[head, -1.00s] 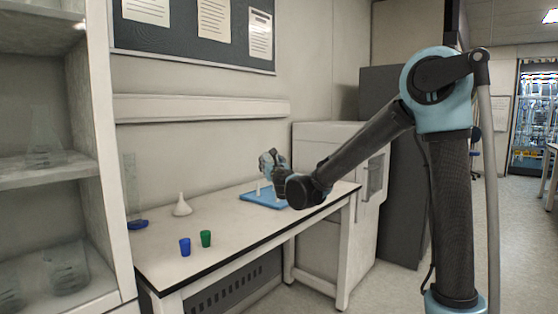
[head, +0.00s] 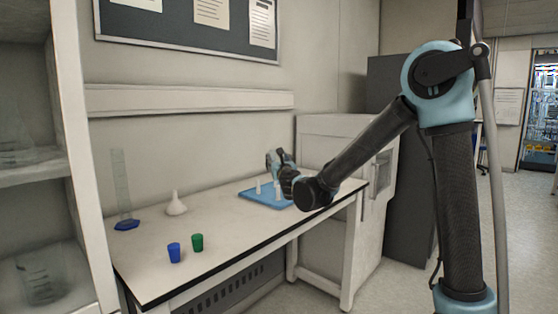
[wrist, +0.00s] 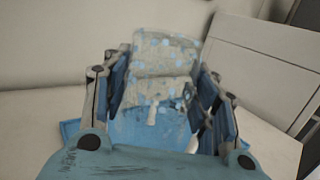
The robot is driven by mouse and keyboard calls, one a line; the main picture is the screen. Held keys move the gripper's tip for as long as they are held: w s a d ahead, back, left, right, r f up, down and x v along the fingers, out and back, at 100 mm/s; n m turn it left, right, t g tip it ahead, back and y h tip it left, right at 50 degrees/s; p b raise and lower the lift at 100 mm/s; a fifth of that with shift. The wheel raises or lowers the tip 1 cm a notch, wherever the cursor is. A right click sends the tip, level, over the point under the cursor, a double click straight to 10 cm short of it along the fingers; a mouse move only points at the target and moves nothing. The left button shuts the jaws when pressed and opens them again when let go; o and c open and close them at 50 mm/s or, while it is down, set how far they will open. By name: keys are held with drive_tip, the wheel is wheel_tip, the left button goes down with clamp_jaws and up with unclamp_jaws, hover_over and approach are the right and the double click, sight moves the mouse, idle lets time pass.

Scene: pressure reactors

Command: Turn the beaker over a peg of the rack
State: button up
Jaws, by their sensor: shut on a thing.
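My gripper (head: 280,160) is at the right part of the blue rack (head: 252,194), above it in the head view. I cannot tell which way the beaker's mouth faces. The rack is a flat blue base with white upright pegs (head: 258,187). In the wrist view the rack's edge (wrist: 70,128) shows at the left, and pale pegs show between the fingers. In the head view the beaker is hard to make out against my gripper.
On the white table (head: 220,222) stand a blue cup (head: 174,253), a green cup (head: 197,243), a white funnel (head: 176,204) and a graduated cylinder with a blue foot (head: 121,190). A shelf with glassware is at the left. The table's middle is clear.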

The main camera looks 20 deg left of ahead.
drive_tip(key=shift+f, duration=5.2)
drive_tip(key=o, duration=1.3)
drive_tip(key=shift+c, duration=0.2)
drive_tip(key=shift+r, duration=0.1)
